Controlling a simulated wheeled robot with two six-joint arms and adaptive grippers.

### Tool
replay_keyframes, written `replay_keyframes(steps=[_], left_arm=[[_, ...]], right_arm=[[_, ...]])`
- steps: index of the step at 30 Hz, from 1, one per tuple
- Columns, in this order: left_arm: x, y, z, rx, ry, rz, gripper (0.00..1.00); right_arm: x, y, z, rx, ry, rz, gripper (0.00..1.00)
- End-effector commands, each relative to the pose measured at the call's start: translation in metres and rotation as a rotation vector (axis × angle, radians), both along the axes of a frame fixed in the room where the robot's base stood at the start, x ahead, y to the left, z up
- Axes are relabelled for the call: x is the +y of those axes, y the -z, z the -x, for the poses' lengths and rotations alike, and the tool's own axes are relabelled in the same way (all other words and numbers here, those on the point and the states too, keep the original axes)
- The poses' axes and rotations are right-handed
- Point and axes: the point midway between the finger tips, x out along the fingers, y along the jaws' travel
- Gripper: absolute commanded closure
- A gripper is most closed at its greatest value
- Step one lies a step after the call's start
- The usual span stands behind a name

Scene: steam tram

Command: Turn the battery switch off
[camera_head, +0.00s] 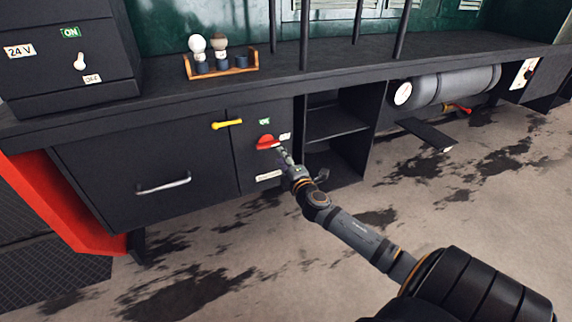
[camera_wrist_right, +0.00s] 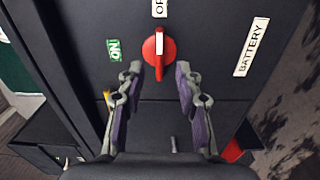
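The red battery switch (camera_head: 267,142) is a rotary knob on the dark cabinet front, and it also shows in the right wrist view (camera_wrist_right: 158,50). Its white mark points toward the white OFF label (camera_head: 285,136), partly cut off in the wrist view (camera_wrist_right: 159,8). The green ON label (camera_head: 265,121) is above the knob in the head view. The BATTERY label (camera_wrist_right: 251,47) is on the same panel. My right gripper (camera_wrist_right: 158,72) is open, its fingertips apart on both sides of the knob's lower end; contact cannot be told. My left gripper is not in view.
A yellow handle (camera_head: 227,124) sticks out left of the switch. A drawer with a metal handle (camera_head: 163,184) is farther left. An open shelf compartment (camera_head: 335,125) is to the right. A bulb rack (camera_head: 222,68) and a 24 V switch box (camera_head: 65,50) stand on the counter.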

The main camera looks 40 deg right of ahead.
Motion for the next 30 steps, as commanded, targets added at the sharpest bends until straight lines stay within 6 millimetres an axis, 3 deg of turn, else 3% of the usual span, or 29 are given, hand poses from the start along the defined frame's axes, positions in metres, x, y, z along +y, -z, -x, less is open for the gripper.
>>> replay_keyframes(steps=[3,8,25,28,30], left_arm=[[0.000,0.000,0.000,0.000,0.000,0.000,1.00],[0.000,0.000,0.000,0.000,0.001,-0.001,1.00],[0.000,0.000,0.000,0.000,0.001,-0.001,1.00],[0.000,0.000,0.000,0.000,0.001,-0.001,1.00],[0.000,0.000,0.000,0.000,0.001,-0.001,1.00]], right_arm=[[0.005,0.001,0.022,0.003,-0.002,0.004,0.65],[0.009,0.001,0.036,0.001,-0.001,0.000,0.65],[0.009,0.001,0.038,0.000,0.002,-0.003,0.65],[0.010,0.017,0.047,0.025,0.039,-0.085,0.65],[0.013,0.048,0.066,0.078,0.113,-0.232,0.65]])
